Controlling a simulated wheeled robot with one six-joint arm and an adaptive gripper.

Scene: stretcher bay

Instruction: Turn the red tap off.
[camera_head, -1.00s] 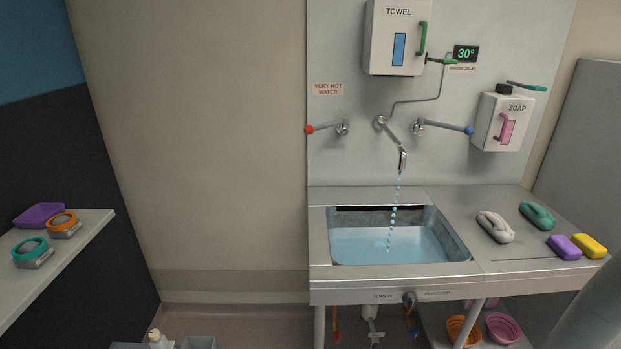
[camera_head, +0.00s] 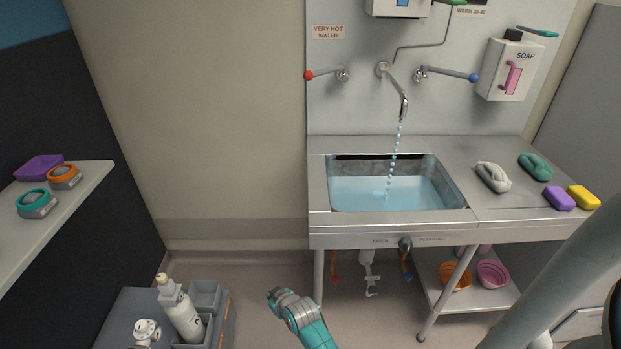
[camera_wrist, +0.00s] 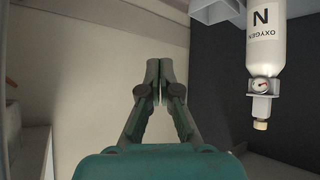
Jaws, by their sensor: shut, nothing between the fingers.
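The red tap (camera_head: 309,76) is on the wall panel above the sink, left of the spout. Its lever lies nearly level, with the red knob pointing left. Water drops run from the spout (camera_head: 403,103) into the sink basin (camera_head: 318,190), which holds water. My gripper (camera_wrist: 159,66) is shut and empty in the wrist view. Part of my arm shows low in the middle of the head view, well below and apart from the red tap. The red tap is not seen in the wrist view.
A blue-knobbed tap (camera_head: 473,78) is right of the spout. A "very hot water" sign (camera_head: 328,32) is above the red tap. An oxygen bottle (camera_head: 181,311) stands in a grey holder at lower left; it also shows in the wrist view (camera_wrist: 265,45). A shelf (camera_head: 95,180) juts in at left.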

